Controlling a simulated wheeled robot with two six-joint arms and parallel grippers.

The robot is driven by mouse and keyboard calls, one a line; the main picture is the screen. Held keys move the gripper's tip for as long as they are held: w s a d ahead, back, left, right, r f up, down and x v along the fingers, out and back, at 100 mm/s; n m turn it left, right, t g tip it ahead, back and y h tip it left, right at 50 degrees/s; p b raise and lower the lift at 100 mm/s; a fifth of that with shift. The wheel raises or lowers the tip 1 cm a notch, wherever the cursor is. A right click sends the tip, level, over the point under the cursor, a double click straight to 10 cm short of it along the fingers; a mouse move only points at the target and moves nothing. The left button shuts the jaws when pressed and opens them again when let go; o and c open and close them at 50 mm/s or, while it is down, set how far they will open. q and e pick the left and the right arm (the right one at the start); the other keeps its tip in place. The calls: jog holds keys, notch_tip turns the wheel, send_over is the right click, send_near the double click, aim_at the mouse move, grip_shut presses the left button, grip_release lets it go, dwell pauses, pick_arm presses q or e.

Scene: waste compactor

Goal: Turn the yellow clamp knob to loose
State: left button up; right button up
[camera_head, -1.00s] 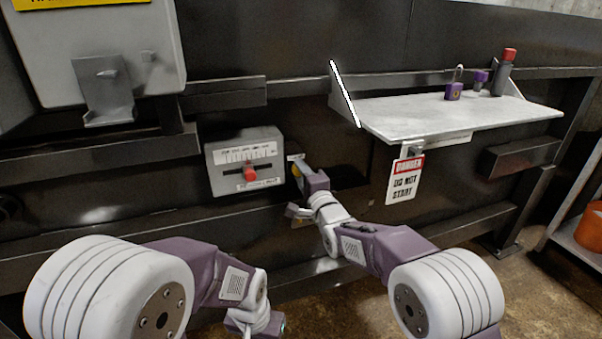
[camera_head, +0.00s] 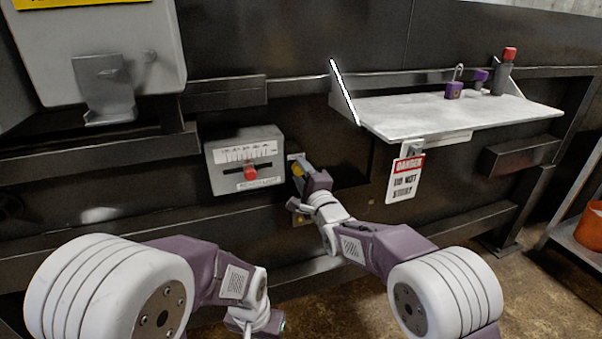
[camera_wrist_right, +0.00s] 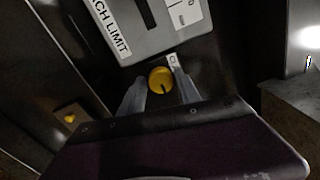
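The round yellow clamp knob (camera_head: 298,170) sits on the dark machine front, just right of a grey slider box. In the right wrist view the knob (camera_wrist_right: 160,79) shows a dark mark on its lower right edge, and a small white label with a letter lies above it. My right gripper (camera_head: 297,182) is at the knob. In the wrist view its two fingers (camera_wrist_right: 158,88) stand apart on either side of the knob; firm contact is not visible.
The grey box (camera_head: 245,162) with a red slider (camera_head: 250,173) is close left of the gripper. A metal shelf (camera_head: 420,115) juts out at upper right, with a purple padlock (camera_head: 453,90) on it and a danger tag (camera_head: 405,180) hanging below.

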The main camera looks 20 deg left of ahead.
jog(key=shift+o, duration=0.5)
jog(key=shift+s+d, duration=0.15)
jog(key=shift+s, duration=0.05)
jog(key=p+v, duration=0.1)
jog(key=v, duration=0.7)
jog(key=shift+s+d, duration=0.15)
jog(key=shift+s, duration=0.1)
jog(key=shift+f, duration=0.1)
